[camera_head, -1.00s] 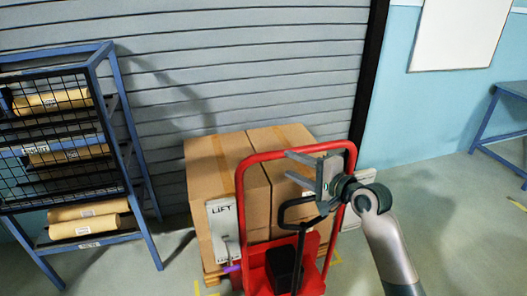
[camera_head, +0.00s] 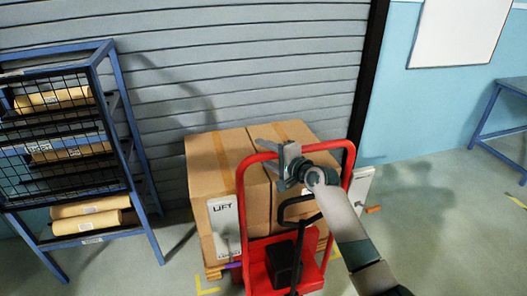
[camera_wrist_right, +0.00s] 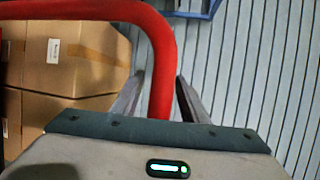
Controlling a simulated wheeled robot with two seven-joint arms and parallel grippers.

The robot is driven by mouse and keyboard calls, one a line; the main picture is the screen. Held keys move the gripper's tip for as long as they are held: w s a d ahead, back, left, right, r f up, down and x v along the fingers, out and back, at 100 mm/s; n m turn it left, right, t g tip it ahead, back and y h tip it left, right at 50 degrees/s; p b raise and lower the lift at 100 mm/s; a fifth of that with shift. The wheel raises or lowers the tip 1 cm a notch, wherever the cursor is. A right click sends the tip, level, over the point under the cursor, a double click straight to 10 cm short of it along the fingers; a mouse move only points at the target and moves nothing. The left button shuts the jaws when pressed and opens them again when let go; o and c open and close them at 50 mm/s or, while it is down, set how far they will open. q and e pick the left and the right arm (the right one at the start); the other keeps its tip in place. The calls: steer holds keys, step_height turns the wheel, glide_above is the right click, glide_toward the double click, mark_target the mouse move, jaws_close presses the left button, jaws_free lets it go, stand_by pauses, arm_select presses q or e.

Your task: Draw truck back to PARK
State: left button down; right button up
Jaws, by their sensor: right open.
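The truck is a red hand truck with a tall looped frame (camera_head: 241,215) and a black unit (camera_head: 284,262) low inside it. It stands in front of a pallet of cardboard boxes (camera_head: 222,165). My right gripper (camera_head: 265,146) is open at the top of the red loop, fingers pointing left and away. In the right wrist view, the red bar (camera_wrist_right: 161,50) curves down between the open fingers; I cannot tell whether it touches them. My left gripper is not in view. No PARK lettering shows; yellow floor marks (camera_head: 207,287) lie beside the pallet.
A blue rack (camera_head: 131,150) with kraft rolls (camera_head: 92,208) stands on the left. A grey shutter (camera_head: 250,60) closes off the back behind the boxes. A blue table (camera_head: 497,112) stands at the far right. The floor (camera_head: 440,220) right of the truck is open.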

steer(key=shift+w+a, duration=0.1)
jaws_close()
stand_by(1.5)
